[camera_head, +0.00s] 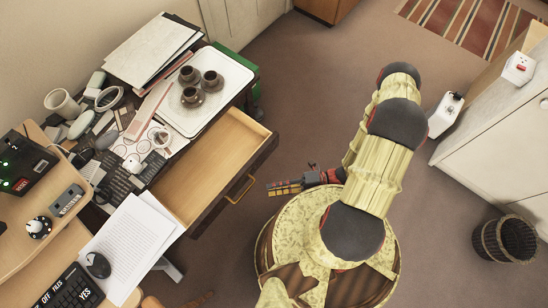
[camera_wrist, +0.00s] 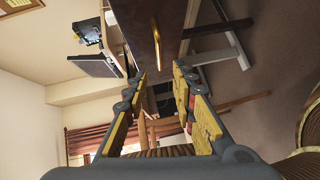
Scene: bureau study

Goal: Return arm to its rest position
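My gripper (camera_wrist: 158,84) is open and empty in the wrist view, with its two yellow-padded fingers spread apart. In the head view my gripper (camera_head: 285,187) is over the floor, to the right of the open drawer (camera_head: 212,160) and apart from its brass handle (camera_head: 240,189). My arm is folded over my round base. The drawer is pulled out and looks empty. In the wrist view the drawer front and its handle (camera_wrist: 156,38) show beyond the fingers, near the top.
The desk at left holds a white tray (camera_head: 222,72) with several brown cups, papers (camera_head: 130,240) and clutter. A wicker basket (camera_head: 505,240) stands on the floor at right, near a white cabinet (camera_head: 500,140). The carpet between desk and cabinet is mostly clear.

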